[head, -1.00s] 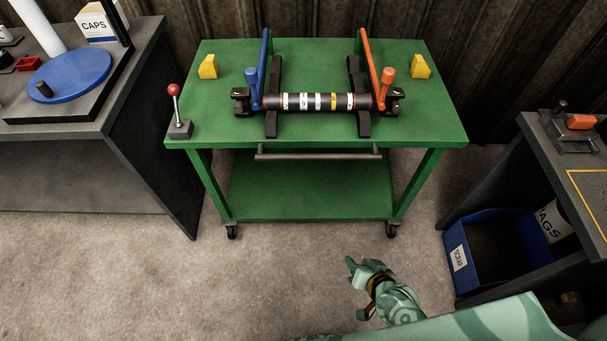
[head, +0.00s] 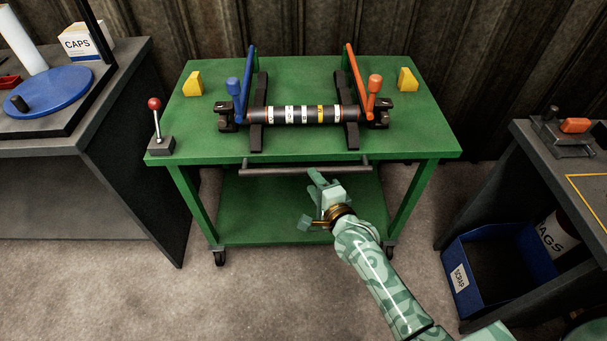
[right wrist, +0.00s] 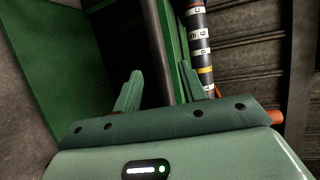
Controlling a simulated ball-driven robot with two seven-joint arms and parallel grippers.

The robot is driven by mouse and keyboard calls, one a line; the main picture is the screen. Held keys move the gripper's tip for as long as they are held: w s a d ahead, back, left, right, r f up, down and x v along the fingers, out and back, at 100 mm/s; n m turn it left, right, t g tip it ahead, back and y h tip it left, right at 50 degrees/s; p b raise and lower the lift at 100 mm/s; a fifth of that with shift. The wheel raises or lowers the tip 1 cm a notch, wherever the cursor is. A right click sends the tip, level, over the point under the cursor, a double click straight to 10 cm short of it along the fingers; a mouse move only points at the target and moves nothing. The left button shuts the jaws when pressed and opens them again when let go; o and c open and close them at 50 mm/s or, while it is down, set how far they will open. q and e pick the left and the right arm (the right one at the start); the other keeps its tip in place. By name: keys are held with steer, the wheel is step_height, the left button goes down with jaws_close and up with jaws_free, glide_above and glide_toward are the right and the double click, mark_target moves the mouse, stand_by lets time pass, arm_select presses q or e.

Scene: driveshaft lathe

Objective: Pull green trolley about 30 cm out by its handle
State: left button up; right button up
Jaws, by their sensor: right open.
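The green trolley (head: 410,140) stands against the back wall, its dark bar handle (head: 275,171) running along the front just below the top. My right gripper (head: 311,199) is open and empty, just in front of and below the right half of the handle. In the right wrist view its two fingers (right wrist: 160,88) stand apart, with the dark handle (right wrist: 155,45) beyond and between them. I cannot tell whether a finger touches the bar. My left gripper is not in view.
A striped driveshaft (head: 295,115) lies in supports on the trolley, with blue and orange levers. A red-knobbed lever (head: 155,125) stands at its left front corner. Grey benches flank it; a blue scrap bin (head: 500,262) is at right. The floor in front (head: 230,300) is clear.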

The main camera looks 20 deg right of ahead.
mark_target(306, 174)
steer(key=b+x, duration=0.1)
steer(key=x, duration=0.4)
steer(key=shift+f+b, duration=0.15)
steer(key=shift+b, duration=0.25)
steer(key=shift+w, duration=0.45)
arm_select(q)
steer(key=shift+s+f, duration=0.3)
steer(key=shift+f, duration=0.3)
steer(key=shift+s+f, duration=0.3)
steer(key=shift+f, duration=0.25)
arm_select(e)
jaws_close()
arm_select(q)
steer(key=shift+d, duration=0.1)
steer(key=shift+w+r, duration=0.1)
arm_select(e)
steer(key=shift+s+a, duration=0.1)
steer(key=shift+s, duration=0.05)
